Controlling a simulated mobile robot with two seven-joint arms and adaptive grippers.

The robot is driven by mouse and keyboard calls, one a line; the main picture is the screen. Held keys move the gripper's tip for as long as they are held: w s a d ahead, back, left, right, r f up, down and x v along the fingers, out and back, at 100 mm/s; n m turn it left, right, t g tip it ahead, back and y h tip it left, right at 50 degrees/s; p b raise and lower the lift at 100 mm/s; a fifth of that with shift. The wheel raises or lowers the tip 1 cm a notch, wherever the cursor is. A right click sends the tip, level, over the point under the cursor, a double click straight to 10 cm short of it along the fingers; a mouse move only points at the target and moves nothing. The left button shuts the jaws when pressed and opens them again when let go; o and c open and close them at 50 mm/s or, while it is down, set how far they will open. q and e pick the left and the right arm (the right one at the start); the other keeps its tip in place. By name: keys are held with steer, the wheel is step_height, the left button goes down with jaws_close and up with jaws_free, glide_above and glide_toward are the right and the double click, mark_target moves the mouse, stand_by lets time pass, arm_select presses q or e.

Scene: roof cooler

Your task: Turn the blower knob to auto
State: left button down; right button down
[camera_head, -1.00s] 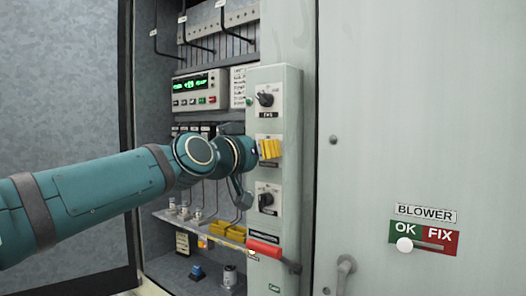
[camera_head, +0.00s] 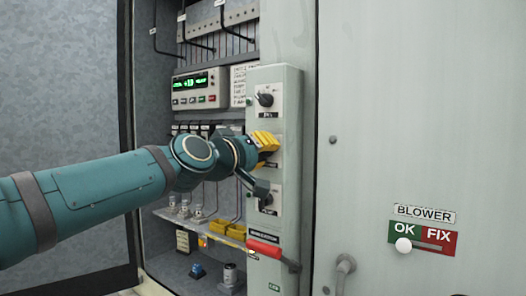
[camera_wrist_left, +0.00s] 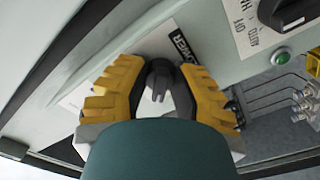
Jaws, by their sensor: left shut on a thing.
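The blower knob (camera_wrist_left: 158,72) is a dark knob on a white plate, partly lettered "OWER", in the left wrist view. My left gripper (camera_head: 264,142) is at the middle plate of the pale control column (camera_head: 291,107) in the head view and covers the knob there. Its yellow fingers (camera_wrist_left: 160,78) are on both sides of the knob and shut on it. The fingers hide much of the plate, so I cannot read the knob's setting. My right gripper is not in view.
An upper knob (camera_head: 264,99) and a lower knob (camera_head: 265,200) share the column. A red handle (camera_head: 264,248) juts out below. A display unit (camera_head: 195,89) sits inside the cabinet. A BLOWER OK/FIX indicator (camera_head: 423,239) is on the right door, its white slider at OK.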

arm_select(q)
steer(key=shift+a+r, duration=0.1)
steer(key=shift+r, duration=0.15)
steer(key=c, duration=0.7)
jaws_free()
steer(key=shift+f, duration=0.1)
steer(key=v, duration=1.2)
